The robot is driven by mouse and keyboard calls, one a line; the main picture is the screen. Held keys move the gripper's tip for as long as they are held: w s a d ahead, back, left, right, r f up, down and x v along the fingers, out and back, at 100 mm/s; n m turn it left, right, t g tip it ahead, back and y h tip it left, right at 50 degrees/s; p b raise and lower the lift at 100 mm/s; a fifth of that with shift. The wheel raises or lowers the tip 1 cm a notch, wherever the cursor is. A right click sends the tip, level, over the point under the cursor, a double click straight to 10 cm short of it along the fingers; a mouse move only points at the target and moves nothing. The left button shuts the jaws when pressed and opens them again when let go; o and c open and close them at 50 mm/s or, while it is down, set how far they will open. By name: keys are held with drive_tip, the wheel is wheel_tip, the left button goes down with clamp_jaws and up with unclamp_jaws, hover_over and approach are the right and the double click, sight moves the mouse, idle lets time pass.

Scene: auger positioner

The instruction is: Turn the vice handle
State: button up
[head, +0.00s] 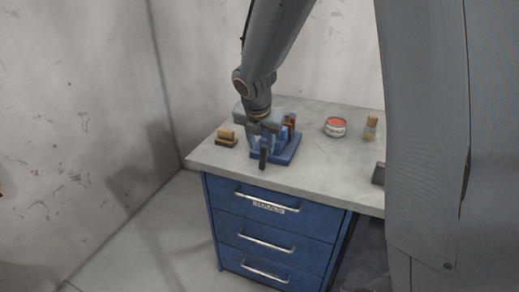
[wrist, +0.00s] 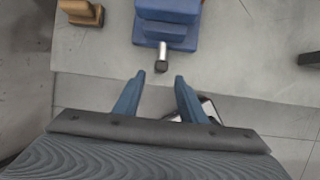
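The blue vice (head: 289,149) stands on the bench top near its front edge. It also shows at the top of the wrist view (wrist: 168,30). Its silver screw (wrist: 162,50) points toward my gripper and ends in a dark tip. In the head view the dark handle bar (head: 263,158) appears upright at the vice's front. My gripper (head: 264,143) is over the front of the vice and partly hides it. In the wrist view its blue fingers (wrist: 159,79) are apart with nothing between them. The screw's end lies just beyond the fingertips, roughly centred on the gap.
A wooden-handled brush (head: 227,138) lies left of the vice. A red-topped tin (head: 335,127) and a small wooden-coloured item (head: 370,127) stand to the right. A dark block (head: 379,173) sits near the right front edge. Blue drawers with metal handles (head: 266,201) are below.

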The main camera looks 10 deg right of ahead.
sight(262, 154)
drive_tip(key=shift+w+a+f, duration=0.1)
drive_tip(key=shift+w+f, duration=0.05)
drive_tip(key=shift+f, duration=0.25)
drive_tip(key=x, duration=0.6)
drive_tip(key=shift+d, duration=0.25)
drive_tip(key=shift+w+f, duration=0.2)
drive_tip(key=shift+f, duration=0.25)
clamp_jaws()
